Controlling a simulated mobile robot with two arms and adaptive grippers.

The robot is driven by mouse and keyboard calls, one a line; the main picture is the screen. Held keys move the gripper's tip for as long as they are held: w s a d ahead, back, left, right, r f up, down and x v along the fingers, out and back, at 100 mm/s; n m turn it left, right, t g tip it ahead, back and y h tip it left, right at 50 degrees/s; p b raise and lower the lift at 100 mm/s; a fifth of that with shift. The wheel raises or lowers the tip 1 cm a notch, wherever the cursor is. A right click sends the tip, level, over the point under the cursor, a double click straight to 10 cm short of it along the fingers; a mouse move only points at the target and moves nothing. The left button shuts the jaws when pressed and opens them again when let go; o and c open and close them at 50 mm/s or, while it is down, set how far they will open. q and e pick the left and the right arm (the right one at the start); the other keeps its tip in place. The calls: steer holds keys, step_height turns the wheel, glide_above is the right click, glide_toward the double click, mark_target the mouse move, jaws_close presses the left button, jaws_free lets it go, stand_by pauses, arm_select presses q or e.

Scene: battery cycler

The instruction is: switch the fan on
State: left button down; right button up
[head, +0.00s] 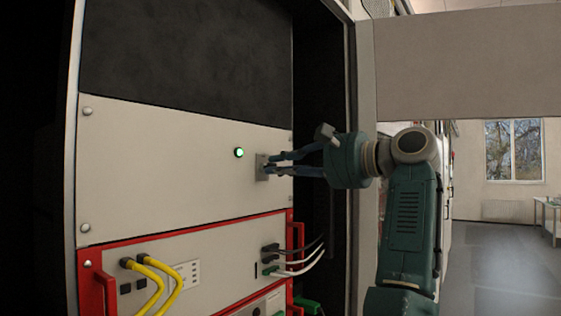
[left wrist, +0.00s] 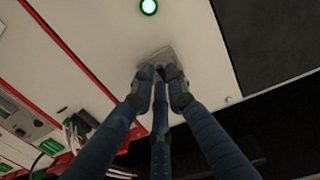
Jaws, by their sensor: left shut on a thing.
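The fan switch sits on a small grey metal plate (head: 262,172) on the light panel of the cabinet; the plate also shows in the left wrist view (left wrist: 156,55). A round green lamp (head: 239,152) is lit to the left of the plate; it shows at the top of the left wrist view (left wrist: 148,7). My left gripper (head: 272,164) reaches the plate from the right. Its fingers (left wrist: 160,76) are shut on the switch's small knob, which they mostly hide, so I cannot tell its position. My right gripper is not in view.
Below the panel is a red-framed unit (head: 190,232) with yellow cables (head: 150,283) and black and white cables (head: 297,264). Red handles stick out at its sides. The cabinet's edge (head: 352,90) stands close behind my wrist. Open floor (head: 500,260) lies at the right.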

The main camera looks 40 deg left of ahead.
arm_select(q)
steer(key=shift+a+r+h, duration=0.1)
steer(key=shift+r+h, duration=0.45)
steer(key=shift+h, duration=0.95)
steer(key=c, duration=2)
jaws_free()
steer(key=shift+f, duration=0.1)
